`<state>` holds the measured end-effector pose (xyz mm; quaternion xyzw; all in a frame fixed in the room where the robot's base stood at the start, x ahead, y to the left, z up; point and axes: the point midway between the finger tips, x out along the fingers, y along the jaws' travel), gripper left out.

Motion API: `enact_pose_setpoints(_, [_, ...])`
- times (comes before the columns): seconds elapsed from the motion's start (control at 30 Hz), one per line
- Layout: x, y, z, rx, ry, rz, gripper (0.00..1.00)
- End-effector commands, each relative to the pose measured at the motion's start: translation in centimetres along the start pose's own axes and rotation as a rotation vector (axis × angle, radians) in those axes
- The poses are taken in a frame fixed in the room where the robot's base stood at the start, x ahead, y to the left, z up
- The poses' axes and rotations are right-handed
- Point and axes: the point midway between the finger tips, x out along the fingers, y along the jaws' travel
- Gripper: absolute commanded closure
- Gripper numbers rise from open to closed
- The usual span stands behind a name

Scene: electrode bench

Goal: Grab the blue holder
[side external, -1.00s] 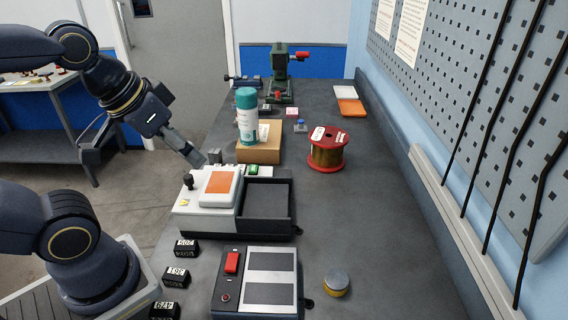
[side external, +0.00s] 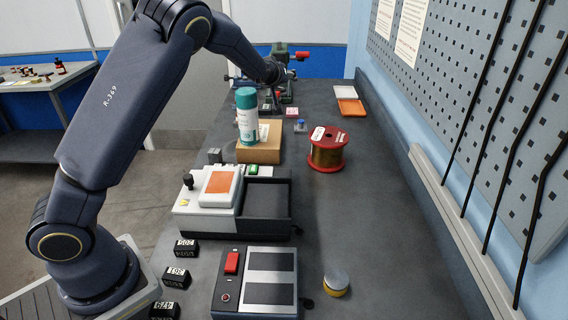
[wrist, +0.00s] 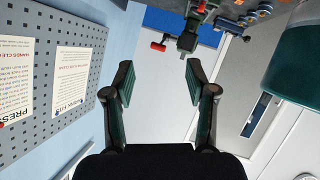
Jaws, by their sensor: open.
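A small blue-topped piece (side external: 300,126) sits on the bench behind the red spool and may be the blue holder. A small blue-grey clamp-like thing (side external: 232,82) shows at the bench's far left edge, partly covered by my arm. I cannot tell which of them is the blue holder. My gripper (side external: 290,72) is above the far end of the bench, beyond and apart from the blue-topped piece, small and partly lost against the green machine. In the wrist view my gripper (wrist: 157,85) is open, with nothing between its fingers.
A green machine with a red handle (wrist: 158,46) stands at the far end. A teal bottle (side external: 247,118) stands by a cardboard box (side external: 259,152). A red spool (side external: 327,150) and an orange-white tray (side external: 349,100) are to the right. The right front bench is mostly clear.

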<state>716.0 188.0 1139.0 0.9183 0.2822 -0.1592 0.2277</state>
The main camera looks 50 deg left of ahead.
Motion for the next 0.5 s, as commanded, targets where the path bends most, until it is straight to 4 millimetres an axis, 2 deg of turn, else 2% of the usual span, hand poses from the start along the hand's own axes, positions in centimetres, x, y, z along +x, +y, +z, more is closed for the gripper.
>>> enact_pose_setpoints(0.03, [1.9,0.1,2.2,0.077,0.002,-0.014,0.43])
enact_pose_setpoints(0.1, [3.7,-0.1,4.6,0.166,0.001,-0.032,0.43])
enact_pose_setpoints(0.2, [5.3,-0.7,7.7,0.264,-0.016,-0.062,0.43])
enact_pose_setpoints(0.3, [6.0,-1.4,10.1,0.319,-0.038,-0.08,0.43])
enact_pose_setpoints(0.4, [6.6,-1.3,11.4,0.341,-0.051,-0.08,0.43])
enact_pose_setpoints(0.5, [8.2,-1.3,11.4,0.34,-0.05,-0.078,0.43])
